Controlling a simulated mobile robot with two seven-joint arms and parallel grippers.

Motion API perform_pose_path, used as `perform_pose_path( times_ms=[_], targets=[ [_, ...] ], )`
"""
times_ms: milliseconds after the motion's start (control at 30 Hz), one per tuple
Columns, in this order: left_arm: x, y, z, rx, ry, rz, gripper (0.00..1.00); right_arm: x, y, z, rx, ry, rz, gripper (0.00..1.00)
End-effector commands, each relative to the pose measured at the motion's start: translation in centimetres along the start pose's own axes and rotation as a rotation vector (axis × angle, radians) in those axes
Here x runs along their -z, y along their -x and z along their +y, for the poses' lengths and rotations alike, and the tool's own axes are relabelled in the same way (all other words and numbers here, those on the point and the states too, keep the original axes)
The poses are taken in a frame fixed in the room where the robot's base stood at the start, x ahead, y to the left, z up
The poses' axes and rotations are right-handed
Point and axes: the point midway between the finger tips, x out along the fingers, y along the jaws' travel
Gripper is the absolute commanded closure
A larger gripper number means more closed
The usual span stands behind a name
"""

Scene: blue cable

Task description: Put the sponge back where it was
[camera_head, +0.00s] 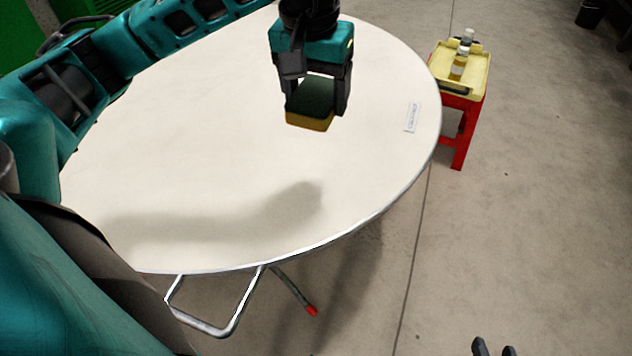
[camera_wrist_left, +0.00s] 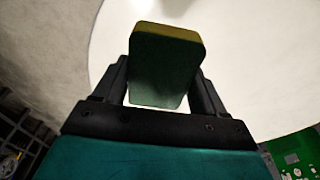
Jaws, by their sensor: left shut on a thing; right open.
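The sponge (camera_head: 309,124), yellow with a dark green scouring side, is held in the air over the round white table (camera_head: 180,185). My left gripper (camera_head: 316,100) is shut on it, with one finger on each side. In the left wrist view the sponge (camera_wrist_left: 165,68) sits between the two fingers of the left gripper (camera_wrist_left: 162,85), green face toward the camera. My right gripper (camera_head: 495,348) shows only as two dark fingertips at the bottom right edge, apart from each other and empty, over the floor.
A white label (camera_head: 412,117) lies near the table's right edge. The rest of the tabletop is clear.

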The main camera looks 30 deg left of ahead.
Motion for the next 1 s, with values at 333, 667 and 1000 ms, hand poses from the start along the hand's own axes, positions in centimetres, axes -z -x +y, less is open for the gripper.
perform_pose_path(
  times_ms=[333,667,1000],
  targets=[
    [-1.1,-5.7,-1.0,0.006,0.031,-0.008,0.53,-1.3,-0.4,0.1,-0.003,-0.004,-0.021,0.57],
    [-2.2,-13.2,-0.9,0.005,0.030,-0.005,0.53,-0.1,-1.0,-0.2,0.009,0.000,0.010,0.57],
    [-2.6,-16.2,-0.9,0.006,0.030,-0.004,0.53,-1.1,-1.2,0.0,0.009,0.010,-0.001,0.57]
  ],
)
